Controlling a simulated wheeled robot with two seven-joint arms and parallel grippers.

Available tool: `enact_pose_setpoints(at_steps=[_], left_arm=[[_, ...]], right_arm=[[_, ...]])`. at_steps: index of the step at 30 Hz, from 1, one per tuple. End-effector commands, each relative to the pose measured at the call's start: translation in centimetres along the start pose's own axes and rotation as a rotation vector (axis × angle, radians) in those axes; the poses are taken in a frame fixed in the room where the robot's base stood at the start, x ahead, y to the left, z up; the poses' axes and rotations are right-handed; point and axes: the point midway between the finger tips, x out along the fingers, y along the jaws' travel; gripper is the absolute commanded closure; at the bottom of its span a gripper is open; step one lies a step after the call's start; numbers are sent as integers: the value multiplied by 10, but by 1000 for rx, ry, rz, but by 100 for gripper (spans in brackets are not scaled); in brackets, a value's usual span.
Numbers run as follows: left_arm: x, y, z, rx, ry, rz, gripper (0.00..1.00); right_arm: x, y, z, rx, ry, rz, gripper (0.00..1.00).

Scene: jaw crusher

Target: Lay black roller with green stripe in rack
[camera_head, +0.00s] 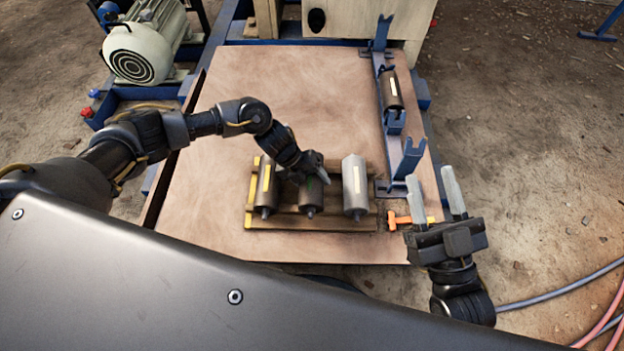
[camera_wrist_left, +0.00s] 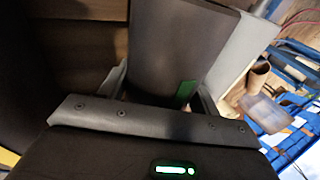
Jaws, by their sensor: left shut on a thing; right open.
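The black roller with green stripe (camera_head: 311,197) lies in the middle of a wooden tray (camera_head: 310,224), between two other rollers. My left gripper (camera_head: 313,172) is shut on it from above and hides much of it. In the left wrist view the dark roller (camera_wrist_left: 175,45) sits between the fingers, with its green stripe at the lower right. The blue rack (camera_head: 385,70) stands at the right of the board and holds one dark roller (camera_head: 393,88) with a pale stripe. My right gripper (camera_head: 433,192) is open and empty, right of the tray.
A roller with a yellow stripe (camera_head: 266,187) and a grey roller with a pale stripe (camera_head: 354,186) flank the held one. An orange-handled tool (camera_head: 402,220) lies near the right gripper. The brown board (camera_head: 285,85) is clear behind the tray. A motor (camera_head: 143,45) stands back left.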

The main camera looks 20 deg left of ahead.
Motion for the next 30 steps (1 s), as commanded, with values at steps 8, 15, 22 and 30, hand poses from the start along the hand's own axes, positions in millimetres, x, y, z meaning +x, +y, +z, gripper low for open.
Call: enact_pose_setpoints(at_steps=[8, 15, 22, 30], left_arm=[[5, 2, 2, 1, -2, -4, 90], [6, 3, 1, 0, -1, -1, 14], [6, 7, 1, -3, 0, 6, 12], [8, 12, -1, -7, 3, 15, 12]], right_arm=[[-2, 0, 5, 0, 0, 0, 55], [-2, 0, 5, 0, 0, 0, 55], [-2, 0, 5, 0, 0, -1, 55], [-2, 0, 5, 0, 4, -1, 55]])
